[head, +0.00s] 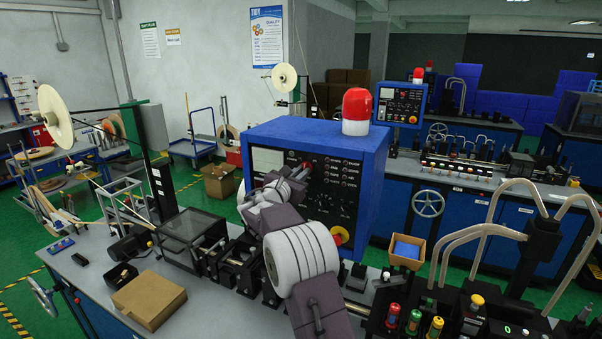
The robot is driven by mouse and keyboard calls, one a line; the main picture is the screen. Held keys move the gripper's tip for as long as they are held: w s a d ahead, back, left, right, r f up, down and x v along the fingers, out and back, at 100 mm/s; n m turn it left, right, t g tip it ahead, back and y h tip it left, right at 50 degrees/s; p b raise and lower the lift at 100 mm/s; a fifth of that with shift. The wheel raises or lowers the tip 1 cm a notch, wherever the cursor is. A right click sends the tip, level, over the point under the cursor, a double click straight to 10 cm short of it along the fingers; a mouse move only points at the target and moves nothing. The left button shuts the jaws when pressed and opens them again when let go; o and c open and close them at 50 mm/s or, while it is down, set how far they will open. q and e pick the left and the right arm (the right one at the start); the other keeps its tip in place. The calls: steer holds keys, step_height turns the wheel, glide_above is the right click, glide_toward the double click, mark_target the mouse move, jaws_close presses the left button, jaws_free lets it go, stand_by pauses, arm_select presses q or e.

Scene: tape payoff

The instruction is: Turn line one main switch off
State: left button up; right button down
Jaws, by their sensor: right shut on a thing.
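The line one control cabinet (372,160) is a large blue box with a black front panel of labelled lamps and knobs. My right arm reaches up from the bottom middle across the panel. My right gripper (303,172) is at the panel's upper left part, with its fingers shut on a small control, seemingly the main switch. A small red bit of it (307,165) shows at the fingertips; the rest is hidden, so its turn position cannot be told. My left gripper is not in view.
A red beacon (357,111) tops the cabinet. A cardboard box (149,300) lies on the grey bench at left front. Bent pale tubes (476,240) and coloured push buttons (414,321) stand at the right. A similar second line (460,190) is behind.

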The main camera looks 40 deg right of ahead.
steer(key=n+p, duration=0.1)
steer(key=n, duration=0.1)
steer(key=r+n+p, duration=0.1)
steer(key=n, duration=0.2)
steer(key=shift+n, duration=0.3)
steer(key=n+p, duration=0.3)
steer(key=n, duration=0.2)
steer(key=shift+n, duration=0.4)
steer(key=c, duration=1.5)
jaws_free()
steer(key=shift+f, duration=0.3)
steer(key=shift+a, duration=0.1)
